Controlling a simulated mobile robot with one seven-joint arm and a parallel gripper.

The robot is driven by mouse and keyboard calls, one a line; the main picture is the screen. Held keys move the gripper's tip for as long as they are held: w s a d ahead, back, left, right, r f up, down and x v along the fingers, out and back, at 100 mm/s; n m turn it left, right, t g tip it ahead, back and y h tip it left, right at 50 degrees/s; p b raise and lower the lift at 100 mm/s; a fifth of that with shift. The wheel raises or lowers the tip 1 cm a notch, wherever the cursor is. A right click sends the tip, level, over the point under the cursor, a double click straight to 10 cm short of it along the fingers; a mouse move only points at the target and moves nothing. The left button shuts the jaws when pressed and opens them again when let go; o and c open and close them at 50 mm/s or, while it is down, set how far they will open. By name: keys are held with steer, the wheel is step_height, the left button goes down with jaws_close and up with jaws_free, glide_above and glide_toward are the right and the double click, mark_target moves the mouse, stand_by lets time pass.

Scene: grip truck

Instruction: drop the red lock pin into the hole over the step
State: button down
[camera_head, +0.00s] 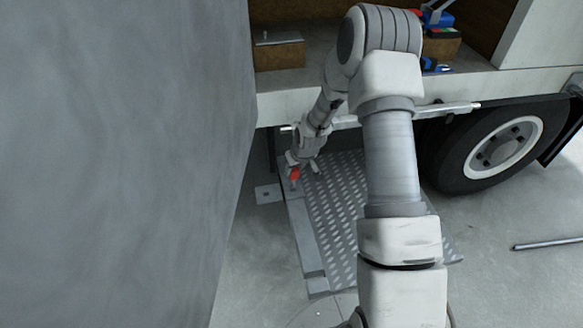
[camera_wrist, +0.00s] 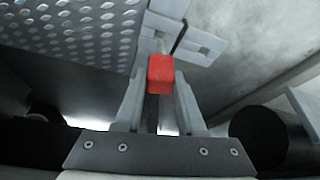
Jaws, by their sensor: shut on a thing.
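The red lock pin (camera_wrist: 160,73) is between the two fingers of my gripper (camera_wrist: 161,100), with its red head towards the wrist camera. In the head view the red pin (camera_head: 295,174) shows at the tips of my gripper (camera_head: 297,166), over the left edge of the step. The step (camera_head: 345,210) is a grey plate with raised ovals; part of it (camera_wrist: 70,30) fills the upper left of the wrist view. A pale bracket plate (camera_wrist: 190,38) lies just beyond the red head in the wrist view. The hole under the pin is hidden, and I cannot tell whether the pin touches it.
A wheel (camera_head: 497,150) stands right of the step. A metal bar (camera_head: 548,243) lies on the floor at right. A large grey panel (camera_head: 120,150) fills the left side.

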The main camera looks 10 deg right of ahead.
mark_target(294, 182)
steer(key=shift+w+f, duration=0.25)
steer(key=shift+w, duration=0.4)
steer(key=shift+f+b, duration=2.55)
steer(key=shift+f, duration=0.85)
steer(key=shift+f, duration=0.2)
steer(key=shift+c, duration=2.1)
jaws_free()
steer(key=s+d+r+h+p, duration=0.15)
steer(key=s+r, duration=0.35)
steer(key=r, duration=0.7)
steer(key=s+r+m+p, duration=0.1)
steer(key=s+r+p, duration=0.1)
steer(key=s+r, duration=0.65)
steer(key=s+r+p, duration=0.2)
steer(key=s+r, duration=0.1)
steer(key=r, duration=1.1)
steer(key=s+a+r+m+t, duration=0.1)
steer(key=s+r, duration=0.3)
steer(key=s, duration=0.4)
steer(key=s+a+r+m, duration=0.1)
steer(key=s+r, duration=0.4)
steer(key=s, duration=0.3)
step_height(294, 182, up, 18)
steer(key=p, duration=1.7)
steer(key=shift+s+f+p, duration=0.15)
steer(key=shift+s+p, duration=0.05)
steer(key=shift+p, duration=0.15)
